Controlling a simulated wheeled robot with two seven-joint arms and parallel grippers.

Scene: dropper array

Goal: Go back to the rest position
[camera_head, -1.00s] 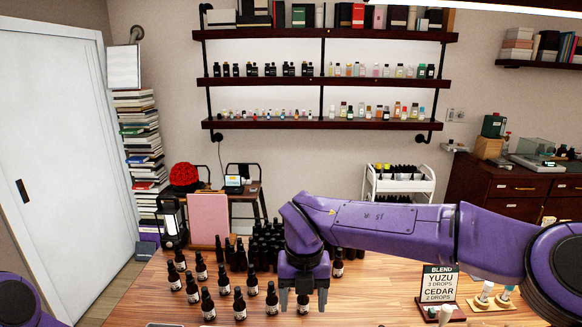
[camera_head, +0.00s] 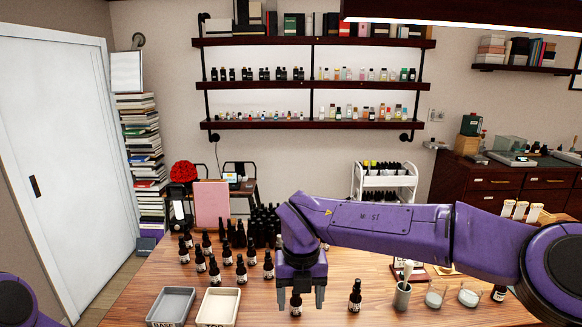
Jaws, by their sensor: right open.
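My right gripper (camera_head: 302,302) is low over the wooden table (camera_head: 250,310), fingers pointing down and apart. A dark dropper bottle (camera_head: 296,304) shows between and behind its fingers; I cannot tell whether they touch it. Another dark dropper bottle (camera_head: 355,296) stands upright to the right of the gripper. Several more dark dropper bottles (camera_head: 214,270) stand at the left, with a dense group (camera_head: 262,226) behind. Of my left arm only a purple part shows at the lower left corner; its gripper is out of view.
A grey tray (camera_head: 171,307) and a cream tray (camera_head: 217,307) lie at the front left. A grey cup (camera_head: 402,296) with a white stick and glass beakers (camera_head: 435,295) stand at the right, below my right forearm. A pink board (camera_head: 211,205) stands at the back.

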